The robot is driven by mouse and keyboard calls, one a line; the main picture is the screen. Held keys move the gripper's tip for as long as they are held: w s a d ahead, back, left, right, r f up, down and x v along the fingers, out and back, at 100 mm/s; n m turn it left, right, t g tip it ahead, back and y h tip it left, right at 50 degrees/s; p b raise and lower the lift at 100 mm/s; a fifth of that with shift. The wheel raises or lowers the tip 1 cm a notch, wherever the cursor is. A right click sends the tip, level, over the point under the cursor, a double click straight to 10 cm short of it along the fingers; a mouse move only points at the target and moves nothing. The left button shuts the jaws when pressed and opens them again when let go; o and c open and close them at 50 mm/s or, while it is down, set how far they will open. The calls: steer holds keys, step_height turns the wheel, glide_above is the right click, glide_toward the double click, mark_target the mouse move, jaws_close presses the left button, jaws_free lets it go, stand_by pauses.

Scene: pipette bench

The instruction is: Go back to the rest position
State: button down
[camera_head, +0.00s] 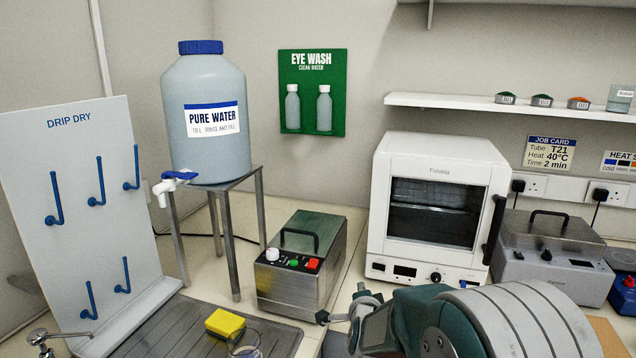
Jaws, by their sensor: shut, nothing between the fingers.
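My gripper (345,314) shows at the bottom centre, with its fingers toward the left. It is shut and empty. It is in front of the metal box with the carry handle (303,262), and the picture does not show how high it is above the bench. My arm fills the bottom right and hides part of the bench there.
A yellow sponge (225,323) and a clear glass vessel (246,345) are on the grey draining board (165,335), left of my gripper. A white oven (436,205) stands behind my arm. The water barrel (207,120) stands on a metal stand. A grey heater box (550,255) is at right.

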steer(key=s+d+r+n+g, duration=0.1)
steer(key=s+n, duration=0.4)
steer(key=s, duration=0.7)
steer(key=s+d+r+n+g, duration=0.2)
steer(key=s+r+n+g, duration=0.2)
steer(key=s, duration=0.8)
steer(key=s+d+r+n+g+y, duration=0.1)
steer(key=s+n+g, duration=0.3)
steer(key=s, duration=0.8)
steer(key=shift+s+d+r+n+g, duration=0.3)
steer(key=shift+d+r+n, duration=0.3)
steer(key=shift+n, duration=0.6)
